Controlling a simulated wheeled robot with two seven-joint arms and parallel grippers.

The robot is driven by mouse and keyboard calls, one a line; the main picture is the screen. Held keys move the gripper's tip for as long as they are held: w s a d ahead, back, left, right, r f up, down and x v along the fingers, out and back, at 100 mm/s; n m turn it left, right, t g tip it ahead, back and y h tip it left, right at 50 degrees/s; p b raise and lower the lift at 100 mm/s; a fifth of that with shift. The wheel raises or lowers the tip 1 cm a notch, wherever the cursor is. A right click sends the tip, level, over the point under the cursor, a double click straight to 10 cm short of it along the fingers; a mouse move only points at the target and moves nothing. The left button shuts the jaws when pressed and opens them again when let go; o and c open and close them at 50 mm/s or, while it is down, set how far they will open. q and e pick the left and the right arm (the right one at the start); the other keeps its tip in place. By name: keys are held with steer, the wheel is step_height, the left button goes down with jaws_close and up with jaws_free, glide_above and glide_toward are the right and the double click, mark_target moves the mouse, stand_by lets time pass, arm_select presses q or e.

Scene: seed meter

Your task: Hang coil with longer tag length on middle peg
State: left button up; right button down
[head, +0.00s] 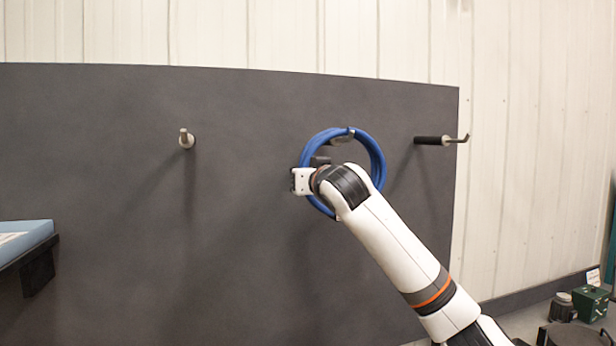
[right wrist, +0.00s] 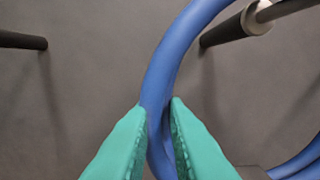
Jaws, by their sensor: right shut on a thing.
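A blue coil (head: 375,150) of hose is upright in front of the dark panel in the head view. My right gripper, with teal fingers (right wrist: 163,108), is shut on the coil's tube (right wrist: 185,48) in the right wrist view. In the head view my right wrist covers the coil's lower part. The middle peg (head: 341,140) shows inside the upper part of the ring. I cannot tell whether the coil rests on it. A peg with a pale collar (right wrist: 256,19) also shows inside the loop in the wrist view. No tag can be made out. My left gripper is not in view.
A bare left peg (head: 187,139) and a bare right peg (head: 437,140) with a hooked end stick out of the dark panel (head: 100,130). A blue-edged tray (head: 38,232) is at the left edge. A green box (head: 591,303) stands at lower right.

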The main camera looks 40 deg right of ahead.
steer(key=c, duration=1.4)
jaws_free()
steer(key=shift+o, duration=0.2)
steer(key=b+v, duration=0.3)
steer(key=v, duration=0.7)
steer(key=shift+b, duration=0.4)
